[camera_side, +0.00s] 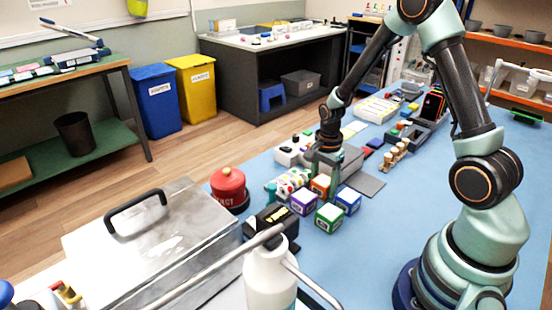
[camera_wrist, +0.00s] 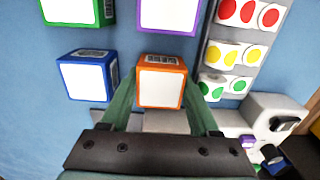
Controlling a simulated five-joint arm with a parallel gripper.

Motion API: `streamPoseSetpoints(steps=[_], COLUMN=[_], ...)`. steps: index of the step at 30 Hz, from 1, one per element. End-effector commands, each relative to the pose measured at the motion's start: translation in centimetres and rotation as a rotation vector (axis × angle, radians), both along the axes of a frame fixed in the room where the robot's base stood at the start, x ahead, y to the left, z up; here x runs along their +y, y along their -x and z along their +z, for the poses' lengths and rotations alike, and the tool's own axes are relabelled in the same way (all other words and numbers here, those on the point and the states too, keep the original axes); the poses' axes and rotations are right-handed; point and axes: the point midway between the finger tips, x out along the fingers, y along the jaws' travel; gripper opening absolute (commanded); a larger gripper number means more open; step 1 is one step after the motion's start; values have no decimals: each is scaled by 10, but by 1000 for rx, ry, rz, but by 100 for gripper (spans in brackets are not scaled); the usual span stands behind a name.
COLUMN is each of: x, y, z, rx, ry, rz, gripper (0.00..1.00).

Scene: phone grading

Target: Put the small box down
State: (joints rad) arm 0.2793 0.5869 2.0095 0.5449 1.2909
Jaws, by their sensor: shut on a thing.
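The small box is the orange box (camera_side: 320,187) with white faces, at the end of my gripper (camera_side: 324,174) in the side view. In the wrist view the orange box (camera_wrist: 161,86) sits between the two green fingers of my gripper (camera_wrist: 161,98), one on each side, shut on it. The box looks upright and low, near the level of the other boxes. I cannot tell whether its underside touches the blue mat (camera_side: 395,215).
A purple box (camera_side: 304,202), a blue box (camera_side: 348,201) and a green box (camera_side: 329,218) stand close by. A rack of coloured round stickers (camera_wrist: 232,50) is right of the orange box in the wrist view. Bare mat lies to the right.

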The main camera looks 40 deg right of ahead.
Motion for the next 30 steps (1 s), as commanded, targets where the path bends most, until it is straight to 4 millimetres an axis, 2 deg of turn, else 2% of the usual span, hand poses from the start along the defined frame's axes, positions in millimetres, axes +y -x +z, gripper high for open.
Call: streamPoseSetpoints(steps=[3,4,13,17,23,30], x=[0,0,0,0,0,0], y=[0,0,0,-1,-1,-1], z=[-3,-3,-2,4,33,83], rx=[1,0,0,-2,-6,-6], ry=[0,0,0,1,2,2], rz=[0,0,0,0,0,0], gripper=[6,73,74,74,74,74])
